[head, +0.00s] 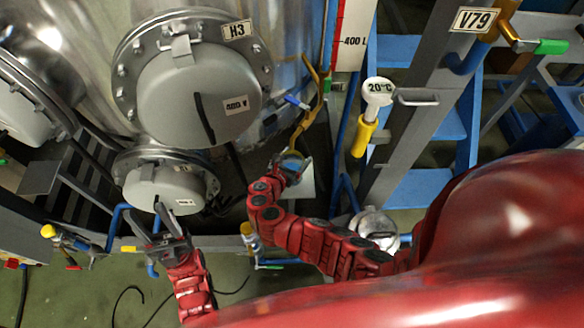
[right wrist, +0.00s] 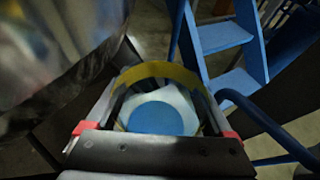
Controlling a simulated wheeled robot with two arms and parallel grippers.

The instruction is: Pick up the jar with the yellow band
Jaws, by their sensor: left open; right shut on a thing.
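The jar (right wrist: 163,118) fills the middle of the right wrist view, with a blue disc on a pale top and a yellow band (right wrist: 160,70) at its far side. My right gripper (right wrist: 155,105) is shut on it, one finger on each side. In the head view my right gripper (head: 290,166) is right of the lower round hatch, and the jar shows only as a small bluish shape there. My left gripper (head: 156,218) is open and empty, just below the lower hatch.
A steel vessel with a large round hatch labelled H3 (head: 190,95) and a smaller hatch (head: 165,188) stands at the left. Blue steps (head: 425,130) and grey posts are at the right. Valves and pipes lie near the lower left.

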